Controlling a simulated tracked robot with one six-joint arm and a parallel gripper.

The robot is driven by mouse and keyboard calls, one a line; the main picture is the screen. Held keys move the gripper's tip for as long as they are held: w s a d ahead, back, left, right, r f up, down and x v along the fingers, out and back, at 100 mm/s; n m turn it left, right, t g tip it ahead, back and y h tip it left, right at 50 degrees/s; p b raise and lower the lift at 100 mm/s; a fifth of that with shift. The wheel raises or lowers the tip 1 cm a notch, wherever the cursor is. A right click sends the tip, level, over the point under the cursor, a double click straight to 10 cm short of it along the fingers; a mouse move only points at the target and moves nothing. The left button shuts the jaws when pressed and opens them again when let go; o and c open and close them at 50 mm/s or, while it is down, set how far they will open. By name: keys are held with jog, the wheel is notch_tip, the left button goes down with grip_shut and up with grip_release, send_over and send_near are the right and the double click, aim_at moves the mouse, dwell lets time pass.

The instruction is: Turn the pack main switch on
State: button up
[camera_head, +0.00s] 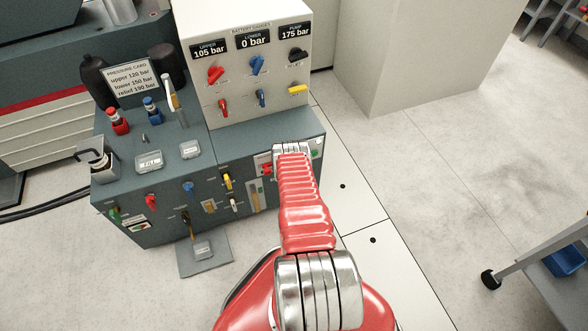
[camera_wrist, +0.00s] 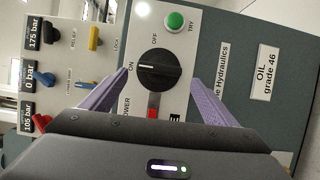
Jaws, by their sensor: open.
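The main switch is a round black knob (camera_wrist: 158,68) on a white plate, in the wrist view. Its white pointer line is on the left side, toward the printed ON; OFF is printed above it. My gripper (camera_wrist: 160,78) is open, with one purple finger on each side of the knob. Gaps show between the fingertips and the knob in the picture; I cannot tell the depth between them. In the head view my red arm reaches to the right end of the teal cabinet (camera_head: 160,192), and it hides the knob and my fingers.
A green TRY button (camera_wrist: 175,22) sits above the knob, and a red part (camera_wrist: 152,113) below it. The white gauge panel (camera_head: 248,107) stands on the cabinet, with several coloured knobs. A grey box (camera_head: 400,70) stands behind right.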

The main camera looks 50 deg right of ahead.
jog(key=v, duration=1)
jog(key=shift+s+a, duration=0.15)
jog(key=shift+a, duration=0.1)
jog(key=shift+f, duration=0.1)
